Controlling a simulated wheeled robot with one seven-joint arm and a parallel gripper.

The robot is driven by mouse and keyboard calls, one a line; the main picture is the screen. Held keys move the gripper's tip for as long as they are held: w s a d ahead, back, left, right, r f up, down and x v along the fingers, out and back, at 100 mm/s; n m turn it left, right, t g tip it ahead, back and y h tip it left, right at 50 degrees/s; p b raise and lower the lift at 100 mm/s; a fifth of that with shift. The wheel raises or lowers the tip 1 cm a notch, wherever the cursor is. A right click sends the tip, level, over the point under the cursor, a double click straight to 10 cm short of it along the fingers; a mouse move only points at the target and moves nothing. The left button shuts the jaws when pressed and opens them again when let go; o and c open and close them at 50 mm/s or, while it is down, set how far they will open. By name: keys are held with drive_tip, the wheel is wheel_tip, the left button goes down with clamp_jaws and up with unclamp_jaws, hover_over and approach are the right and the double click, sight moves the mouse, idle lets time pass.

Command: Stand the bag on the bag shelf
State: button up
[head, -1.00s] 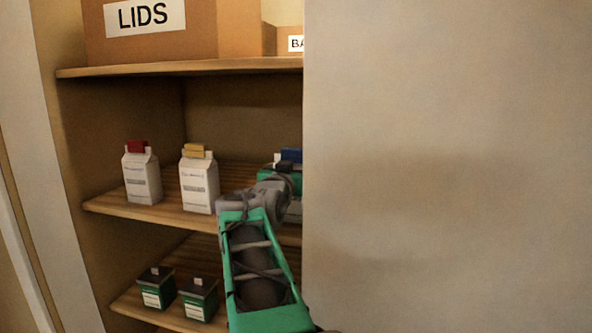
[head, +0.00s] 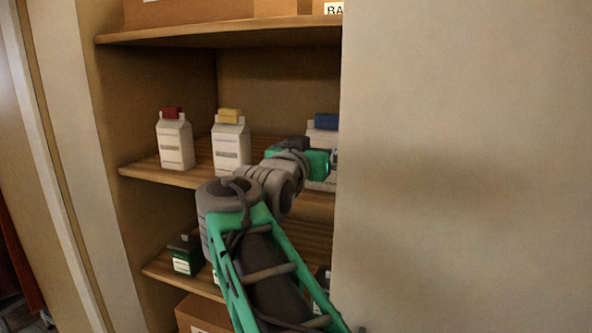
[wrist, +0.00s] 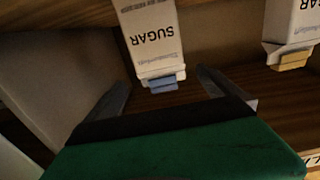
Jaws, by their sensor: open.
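A white bag with a blue clip (head: 325,137) stands upright on the middle shelf (head: 150,174), partly hidden by my gripper and the pale panel. In the wrist view, which is upside down, this bag (wrist: 150,38) reads SUGAR, with its blue clip toward the fingertips. My gripper (wrist: 162,80) is open, its two dark fingers apart on either side of the clip end, with a gap showing. In the head view its green body is in front of the bag and its fingers are hidden. I cannot tell whether a finger touches the bag.
Bags with a red clip (head: 175,145) and a yellow clip (head: 231,148) stand to the left on the same shelf. A pale panel (head: 465,160) closes off the right. Green jars (head: 184,257) stand on the shelf below. Boxes sit on the shelf above.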

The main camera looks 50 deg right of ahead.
drive_tip(key=w+a+f+n+t+y, duration=0.1)
drive_tip(key=w+a+f+n+y, duration=0.35)
drive_tip(key=a+f, duration=0.5)
drive_tip(key=w+a+f+n+t+y, duration=0.1)
drive_tip(key=w+a+f+n+y, duration=0.2)
drive_tip(key=a+f+y, duration=0.5)
drive_tip(key=s+a+f+n+g+y, duration=0.2)
drive_tip(key=s+a+f, duration=0.3)
drive_tip(key=a+f, duration=0.4)
drive_tip(key=s+a+f+n+g+y, duration=0.2)
drive_tip(key=s+a+f+n, duration=0.2)
drive_tip(key=a+f, duration=0.6)
drive_tip(key=shift+s+f+g, duration=0.25)
drive_tip(key=shift+s+g, duration=0.15)
drive_tip(key=shift+s, duration=0.65)
drive_tip(key=shift+a, duration=0.1)
